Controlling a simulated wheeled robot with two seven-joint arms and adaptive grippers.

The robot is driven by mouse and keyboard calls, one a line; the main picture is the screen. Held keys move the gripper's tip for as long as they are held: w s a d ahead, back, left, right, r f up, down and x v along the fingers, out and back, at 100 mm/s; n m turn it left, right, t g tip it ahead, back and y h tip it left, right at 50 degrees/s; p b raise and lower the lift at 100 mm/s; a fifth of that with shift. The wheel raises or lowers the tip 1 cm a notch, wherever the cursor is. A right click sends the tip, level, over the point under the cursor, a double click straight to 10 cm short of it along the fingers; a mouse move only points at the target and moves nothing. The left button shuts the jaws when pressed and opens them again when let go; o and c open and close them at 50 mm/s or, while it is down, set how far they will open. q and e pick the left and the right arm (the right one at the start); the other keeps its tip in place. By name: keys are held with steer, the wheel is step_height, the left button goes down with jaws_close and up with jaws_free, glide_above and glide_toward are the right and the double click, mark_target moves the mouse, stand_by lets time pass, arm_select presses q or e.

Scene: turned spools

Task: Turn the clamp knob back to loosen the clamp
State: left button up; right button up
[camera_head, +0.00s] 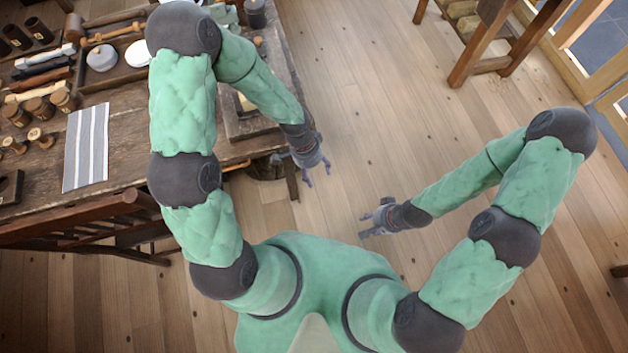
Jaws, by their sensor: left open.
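My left gripper (306,172) is open and empty, its fingers spread over the floor just off the right edge of the workbench (140,140). My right gripper (369,223) also has its fingers apart and is empty, low over the bare floor away from the bench. I cannot make out the clamp or its knob; my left arm covers part of the bench. A wooden tray or board (240,122) shows partly behind that arm at the bench's right end, close to my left gripper.
A striped cloth (87,147) lies on the bench, with several turned wooden spools (40,138) and tools left of it. A tray (121,73) holds round pale pieces. A wooden chair or bench (100,213) stands in front. The floor (400,120) is clear around my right gripper.

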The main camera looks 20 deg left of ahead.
arm_select(q)
steer(key=shift+s+d+f+n, duration=0.3)
steer(key=shift+s+f+n, duration=0.35)
steer(key=shift+s, duration=0.1)
steer(key=s+f+n+t+h, duration=0.1)
steer(key=s+f+n, duration=0.6)
steer(key=n, duration=0.2)
steer(key=shift+s+d+f+t, duration=0.25)
steer(key=shift+d+f+t, duration=0.05)
steer(key=shift+f, duration=0.1)
stand_by(0.5)
